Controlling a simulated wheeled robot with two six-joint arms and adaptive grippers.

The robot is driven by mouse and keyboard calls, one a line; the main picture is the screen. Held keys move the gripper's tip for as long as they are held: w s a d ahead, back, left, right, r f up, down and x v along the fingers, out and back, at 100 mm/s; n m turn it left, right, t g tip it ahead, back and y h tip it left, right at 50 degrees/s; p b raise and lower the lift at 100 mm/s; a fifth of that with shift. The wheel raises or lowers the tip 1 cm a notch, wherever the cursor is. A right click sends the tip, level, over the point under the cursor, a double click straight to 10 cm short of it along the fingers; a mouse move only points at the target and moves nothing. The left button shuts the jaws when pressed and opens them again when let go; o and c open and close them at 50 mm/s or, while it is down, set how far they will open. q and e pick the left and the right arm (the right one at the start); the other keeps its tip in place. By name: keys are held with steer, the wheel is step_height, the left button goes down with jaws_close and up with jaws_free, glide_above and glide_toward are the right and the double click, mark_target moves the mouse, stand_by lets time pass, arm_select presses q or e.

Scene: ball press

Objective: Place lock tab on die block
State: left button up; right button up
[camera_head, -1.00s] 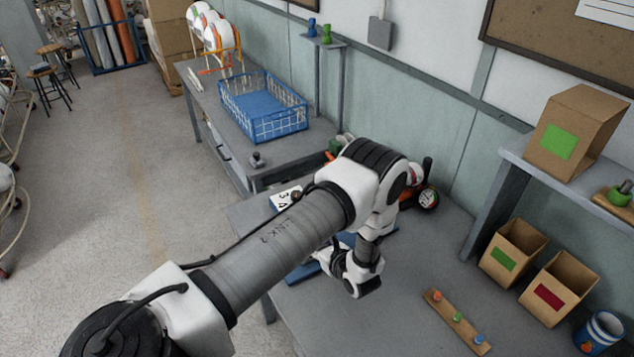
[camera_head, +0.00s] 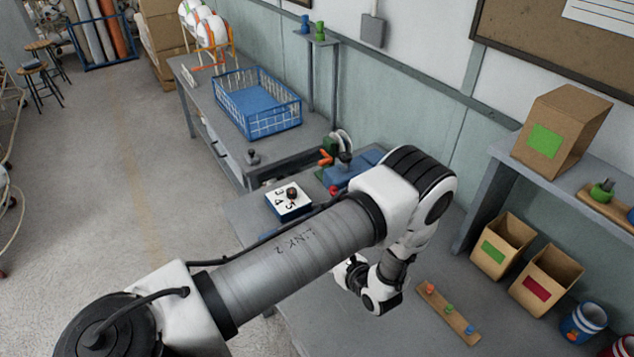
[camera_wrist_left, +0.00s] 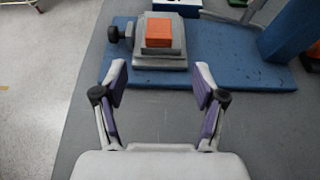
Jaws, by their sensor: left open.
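In the left wrist view, an orange block (camera_wrist_left: 158,32) sits on top of a grey stepped block (camera_wrist_left: 160,63), which looks like the die block; I cannot tell whether the orange piece is the lock tab. A black knob (camera_wrist_left: 120,35) sticks out on the grey block's left side. The grey block stands on a blue base plate (camera_wrist_left: 235,75). My left gripper (camera_wrist_left: 160,68) is open and empty, with its fingertips just short of the grey block in the picture. In the head view my left arm hides the block and the fingers. My right gripper is not in view.
A blue upright (camera_wrist_left: 288,32) rises at the base's right. A wooden strip with coloured pegs (camera_head: 447,314) and two cardboard bins (camera_head: 500,246) (camera_head: 545,280) are at right. A blue basket (camera_head: 258,105) stands farther back.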

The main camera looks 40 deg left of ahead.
arm_select(q)
steer(key=s+f+n+g+h, duration=0.1)
steer(key=s+g, duration=0.1)
steer(key=s, duration=0.2)
steer(key=s+d+f+n+g+h, duration=0.1)
steer(key=s+g, duration=0.1)
steer(key=s, duration=0.3)
steer(key=s+d+f+n+g+h, duration=0.1)
steer(key=s+n+g, duration=0.1)
steer(key=s, duration=0.2)
steer(key=shift+s+f, duration=0.2)
steer(key=shift+f, duration=0.05)
steer(key=s+d+f+n+g+h, duration=0.2)
steer(key=s+d+n+h, duration=0.9)
steer(key=s+n, duration=0.15)
steer(key=a+n+t, duration=0.1)
steer(key=w+r+n+t, duration=0.1)
steer(key=n, duration=0.1)
steer(key=w+a+n+t+y, duration=0.1)
steer(key=n+t, duration=0.1)
steer(key=shift+w+a+r, duration=0.25)
steer(key=shift+a+r, duration=0.05)
steer(key=shift+r, duration=0.05)
steer(key=shift+s, duration=0.1)
